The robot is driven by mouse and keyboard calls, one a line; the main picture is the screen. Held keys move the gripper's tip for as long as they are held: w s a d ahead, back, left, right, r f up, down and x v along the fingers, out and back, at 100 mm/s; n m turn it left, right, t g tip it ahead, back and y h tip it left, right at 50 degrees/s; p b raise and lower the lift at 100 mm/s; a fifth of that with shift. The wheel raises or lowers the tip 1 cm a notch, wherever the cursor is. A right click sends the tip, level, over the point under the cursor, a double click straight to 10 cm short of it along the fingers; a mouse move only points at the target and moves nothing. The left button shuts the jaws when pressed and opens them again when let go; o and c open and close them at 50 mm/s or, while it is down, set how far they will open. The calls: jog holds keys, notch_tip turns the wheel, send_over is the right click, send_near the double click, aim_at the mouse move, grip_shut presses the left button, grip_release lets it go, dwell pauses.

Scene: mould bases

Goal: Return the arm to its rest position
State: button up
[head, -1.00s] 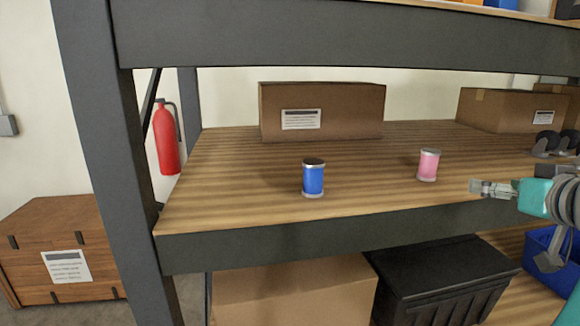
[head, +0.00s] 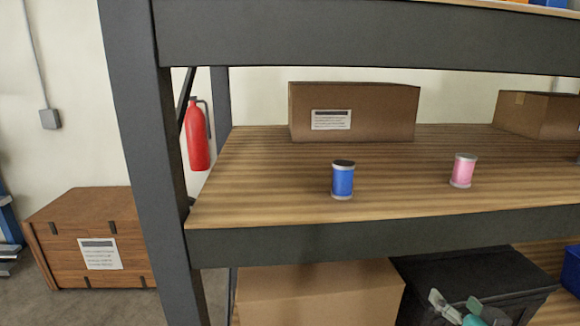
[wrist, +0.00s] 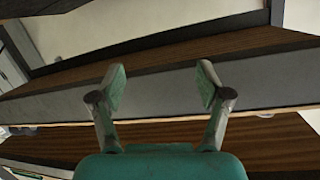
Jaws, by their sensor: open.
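My gripper (head: 455,308) shows at the bottom right of the head view, in front of the black crate on the lower shelf and below the middle shelf's front edge. In the wrist view my gripper (wrist: 160,88) has its two fingers spread apart with nothing between them. A blue spool-like can (head: 342,180) with a dark top stands upright on the middle shelf. A pink can (head: 463,171) stands upright to its right. My gripper is apart from both cans.
The wooden shelf (head: 260,205) sits in a dark grey frame with a thick post (head: 150,150) at left. A cardboard box (head: 375,112) stands behind the cans. Below are another cardboard box (head: 320,290) and a black crate (head: 480,275). A fire extinguisher (head: 197,135) and wooden chest (head: 85,220) are left.

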jog(key=s+a+f, duration=0.6)
jog(key=s+f, duration=0.2)
jog(key=f, duration=0.1)
jog(key=s+a+f, duration=0.5)
jog(key=s+f, duration=0.4)
jog(key=f, duration=0.1)
jog(key=s+a+n, duration=0.2)
jog(key=s+a, duration=0.1)
jog(key=s, duration=0.8)
jog(key=s+a+n+y, duration=0.1)
jog(key=s+a, duration=0.2)
jog(key=s, duration=0.9)
jog(key=shift+s+r+n+y, duration=0.15)
jog(key=shift+s+n+y, duration=0.15)
jog(key=shift+n, duration=0.1)
